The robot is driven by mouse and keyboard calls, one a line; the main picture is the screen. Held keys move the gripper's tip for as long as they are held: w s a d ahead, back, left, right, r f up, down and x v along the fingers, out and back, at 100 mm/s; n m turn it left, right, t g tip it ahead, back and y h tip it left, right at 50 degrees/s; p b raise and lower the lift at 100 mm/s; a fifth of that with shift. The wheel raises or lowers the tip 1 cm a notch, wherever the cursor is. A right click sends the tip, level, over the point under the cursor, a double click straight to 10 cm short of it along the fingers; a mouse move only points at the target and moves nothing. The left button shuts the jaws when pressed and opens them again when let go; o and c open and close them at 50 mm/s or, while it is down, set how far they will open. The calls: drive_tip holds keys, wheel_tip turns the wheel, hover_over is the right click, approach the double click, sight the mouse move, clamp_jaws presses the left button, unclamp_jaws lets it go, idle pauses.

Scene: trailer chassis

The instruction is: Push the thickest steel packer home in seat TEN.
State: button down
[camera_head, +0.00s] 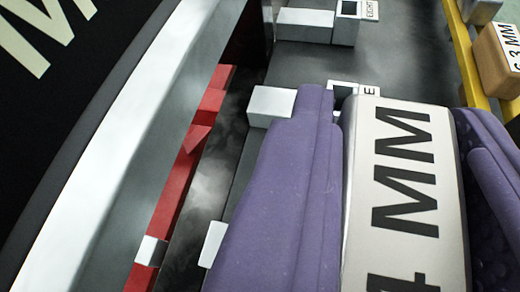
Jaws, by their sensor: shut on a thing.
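My gripper (396,106) is shut on a steel packer (405,190), with one purple finger on each side of it. The packer's pale face carries black print reading "4 MM", cut off by the bottom edge of the picture. A seat with a pale block (318,24) and a label reading EIGHT (371,9) shows at the top. Below it is another seat label (369,91), mostly covered by the gripper and packer, with only an "E" legible. I see no label reading TEN. The packer's lower end and what it touches are hidden.
A yellow rack (463,58) stands at the right with a tan block (500,58) marked 6.3 MM. A long pale grey rail (130,130) runs down the left, beside a red part (185,170). Small pale blocks (271,104) line the dark plate. A dark panel fills the upper left.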

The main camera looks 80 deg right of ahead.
drive_tip(key=shift+a, duration=0.15)
drive_tip(key=shift+f+b, duration=2.3)
drive_tip(key=shift+f, duration=0.55)
drive_tip(key=shift+f+b, duration=0.55)
drive_tip(key=shift+f, duration=2.15)
drive_tip(key=c, duration=0.6)
unclamp_jaws()
drive_tip(key=shift+c, duration=0.2)
